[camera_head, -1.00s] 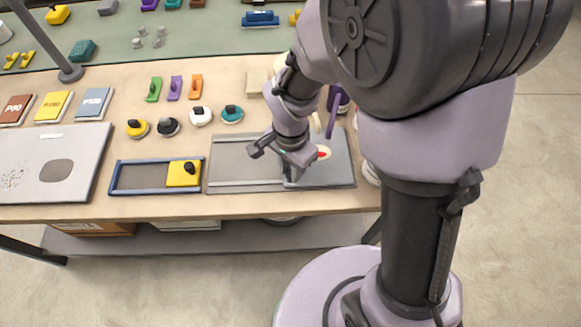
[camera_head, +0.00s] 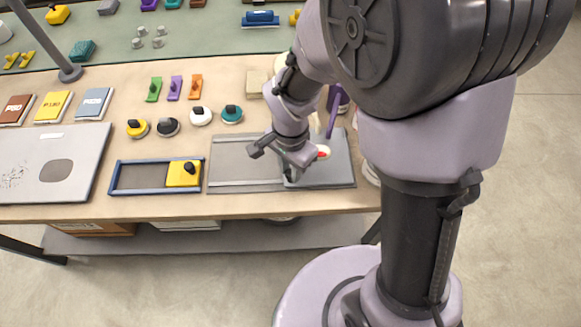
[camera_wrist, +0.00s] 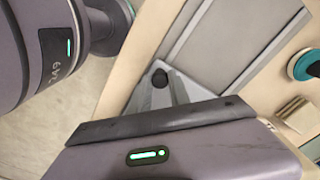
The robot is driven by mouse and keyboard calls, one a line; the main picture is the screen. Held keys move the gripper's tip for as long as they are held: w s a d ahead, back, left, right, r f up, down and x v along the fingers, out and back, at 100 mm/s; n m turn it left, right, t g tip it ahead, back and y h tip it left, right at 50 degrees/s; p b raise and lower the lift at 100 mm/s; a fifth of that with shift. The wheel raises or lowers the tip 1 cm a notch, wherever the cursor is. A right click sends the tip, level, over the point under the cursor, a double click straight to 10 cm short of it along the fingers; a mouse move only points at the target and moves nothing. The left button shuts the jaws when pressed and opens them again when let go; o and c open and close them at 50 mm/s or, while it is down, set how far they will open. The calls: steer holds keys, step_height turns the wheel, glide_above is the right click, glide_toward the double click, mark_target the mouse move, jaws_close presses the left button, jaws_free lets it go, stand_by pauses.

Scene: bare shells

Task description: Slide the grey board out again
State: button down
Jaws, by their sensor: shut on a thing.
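The grey board (camera_head: 338,172) lies at the right end of a flat grey guide (camera_head: 240,166) with pale rails, near the table's front edge. Its left part is behind my gripper. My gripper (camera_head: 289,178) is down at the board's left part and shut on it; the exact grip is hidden. In the wrist view, a grey surface with a dark rounded knob (camera_wrist: 160,78) shows just beyond the gripper body, which hides the fingertips. The guide's rails (camera_wrist: 215,45) run off toward the upper right there.
A blue-framed tray (camera_head: 140,190) with a yellow block (camera_head: 184,174) stands left of the guide. Several round knobbed pucks (camera_head: 200,116) sit behind. A red and pale round thing (camera_head: 323,152) shows at the board, partly hidden by my arm. A large grey panel (camera_head: 85,150) lies far left.

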steer(key=a, duration=1.9)
steer(key=shift+w+a, duration=0.15)
steer(key=shift+w, duration=0.15)
steer(key=c, duration=1.6)
jaws_free()
steer(key=o, duration=0.4)
steer(key=shift+a, duration=0.2)
steer(key=shift+d, duration=0.1)
step_height(320, 180, up, 17)
steer(key=p, duration=0.6)
steer(key=shift+r, duration=0.2)
